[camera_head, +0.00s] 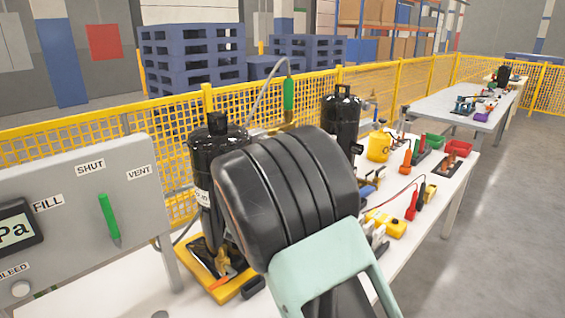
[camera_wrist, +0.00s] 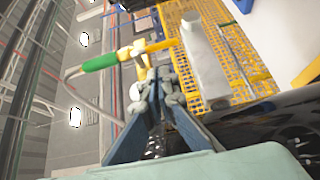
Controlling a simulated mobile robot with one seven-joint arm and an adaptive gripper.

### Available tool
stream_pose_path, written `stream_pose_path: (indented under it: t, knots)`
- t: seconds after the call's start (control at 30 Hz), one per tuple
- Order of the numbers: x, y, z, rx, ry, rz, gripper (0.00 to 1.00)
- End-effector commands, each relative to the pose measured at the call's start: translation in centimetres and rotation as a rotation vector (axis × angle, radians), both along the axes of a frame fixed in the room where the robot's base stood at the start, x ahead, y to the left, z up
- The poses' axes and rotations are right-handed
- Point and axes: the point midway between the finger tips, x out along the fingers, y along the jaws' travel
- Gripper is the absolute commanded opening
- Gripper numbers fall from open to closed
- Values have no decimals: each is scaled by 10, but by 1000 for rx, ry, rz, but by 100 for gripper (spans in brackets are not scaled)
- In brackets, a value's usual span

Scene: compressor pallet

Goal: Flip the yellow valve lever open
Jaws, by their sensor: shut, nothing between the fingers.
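In the wrist view, a yellow bar (camera_wrist: 162,45), which looks like the valve lever, sticks out to the right of a brass-yellow fitting (camera_wrist: 132,53). A green sleeve (camera_wrist: 100,62) joins the fitting on its left. My gripper (camera_wrist: 158,84) is shut and empty, with its fingertips just below the fitting; I cannot tell whether they touch it. In the head view, the green sleeve (camera_head: 289,94) and hose rise above the black compressor (camera_head: 207,150). My arm's dark link hides the gripper there, and the lever is not clearly visible.
A grey panel (camera_head: 75,185) with a green lever (camera_head: 108,217) and the labels FILL, SHUT and VENT stands at the left. The compressor sits on a yellow base (camera_head: 212,292). A second black tank (camera_head: 341,118) and tools occupy the table to the right. A yellow mesh fence (camera_head: 160,135) runs behind.

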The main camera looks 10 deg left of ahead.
Motion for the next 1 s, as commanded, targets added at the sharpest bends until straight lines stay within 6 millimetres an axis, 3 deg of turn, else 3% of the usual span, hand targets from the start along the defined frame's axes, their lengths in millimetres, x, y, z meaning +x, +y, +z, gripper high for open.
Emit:
stream_pose_path:
  t: [0.1, 0.57, 1.0]
  knots:
    - [-1, 3, -8, -33, -2, -5, 0]
    - [6, 2, -7, -35, -3, -7, 0]
    - [74, -4, -8, -34, -2, -7, 0]
